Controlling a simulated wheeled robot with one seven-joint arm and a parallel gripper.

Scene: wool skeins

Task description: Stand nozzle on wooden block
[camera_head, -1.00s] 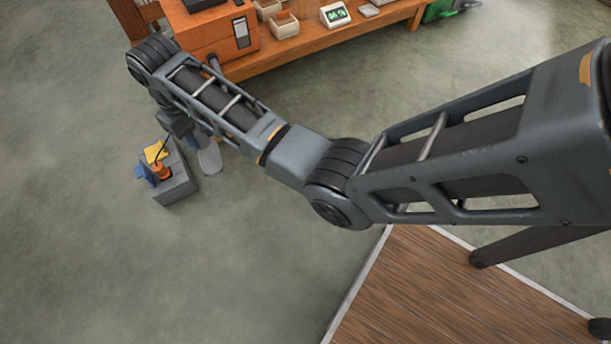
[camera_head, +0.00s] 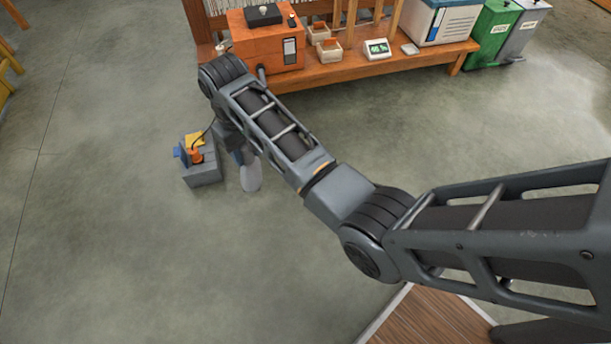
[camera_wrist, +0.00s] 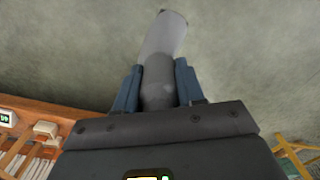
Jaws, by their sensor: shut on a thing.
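My gripper (camera_wrist: 154,88) has blue fingers, one on each side of a grey, tube-shaped piece, the nozzle (camera_wrist: 164,38). It is shut on it, and the nozzle sticks out past the fingertips. In the head view the pale end of the nozzle (camera_head: 250,177) shows beyond my arm, over the floor. My arm hides most of my gripper there. I cannot make out the wooden block in either view.
A grey box (camera_head: 204,177) with blue, yellow and orange items stands on the floor left of the nozzle. A wooden bench (camera_head: 345,71) at the back carries an orange case (camera_head: 262,47) and small bins. A brown planked surface (camera_head: 430,325) lies at the bottom. Much floor is clear.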

